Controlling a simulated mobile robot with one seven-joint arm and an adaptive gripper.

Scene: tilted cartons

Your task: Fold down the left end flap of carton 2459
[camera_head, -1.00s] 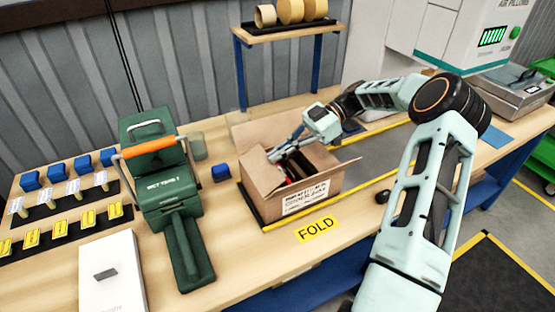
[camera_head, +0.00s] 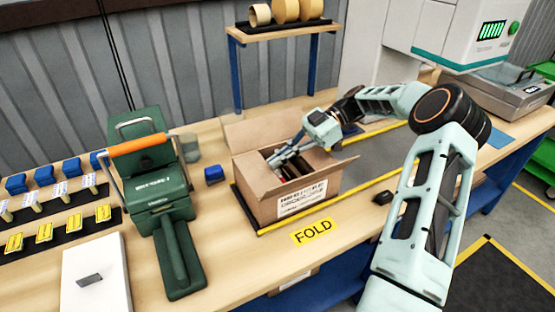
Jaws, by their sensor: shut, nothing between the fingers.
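The open brown carton (camera_head: 268,205) stands on the bench behind the yellow FOLD label. A printed white label (camera_head: 301,198) is on its front; I cannot read the number at this size. Its back flap (camera_head: 258,131) stands up, and its right end flap (camera_head: 336,169) sticks out to the right. The left end flap (camera_head: 252,174) is at the carton's left end; its exact angle is hard to tell. Dark and red contents show inside. My gripper (camera_head: 272,161) is shut and empty, reaching from the right over the opening to the left end. Whether it touches the flap is unclear.
A green machine with an orange handle (camera_head: 139,145) stands left of the carton, with a small blue block (camera_head: 214,174) between them. A tape shelf (camera_head: 285,27) stands behind. A yellow-edged dark strip borders the carton. The bench right of the carton is mostly clear.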

